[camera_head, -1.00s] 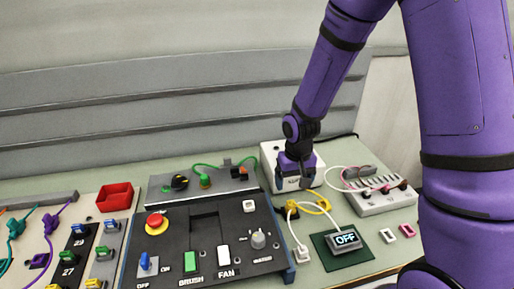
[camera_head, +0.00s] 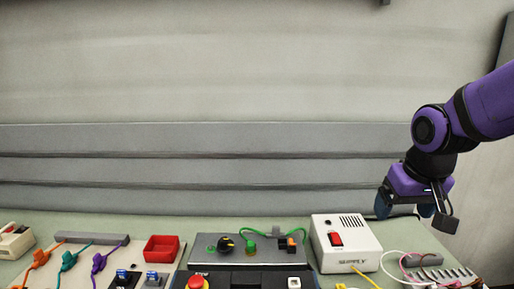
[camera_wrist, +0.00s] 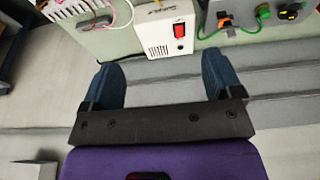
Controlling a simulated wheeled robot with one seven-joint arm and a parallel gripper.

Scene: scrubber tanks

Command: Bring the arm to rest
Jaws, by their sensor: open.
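My purple arm reaches in from the right edge in the head view. My gripper (camera_head: 411,207) hangs to the right of and above the white supply box, apart from it. In the wrist view my gripper (camera_wrist: 161,78) shows two blue fingers spread wide with nothing between them. The white supply box (camera_head: 346,248) with a red switch stands on the bench; it also shows beyond the fingers in the wrist view (camera_wrist: 163,30).
A grey panel with knobs and a green cable (camera_head: 251,250) stands left of the supply box. A red tray (camera_head: 162,249), colored cable clips (camera_head: 68,262) and a red stop button (camera_head: 199,283) lie further left. A ribbed grey backboard (camera_head: 200,170) runs behind the bench.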

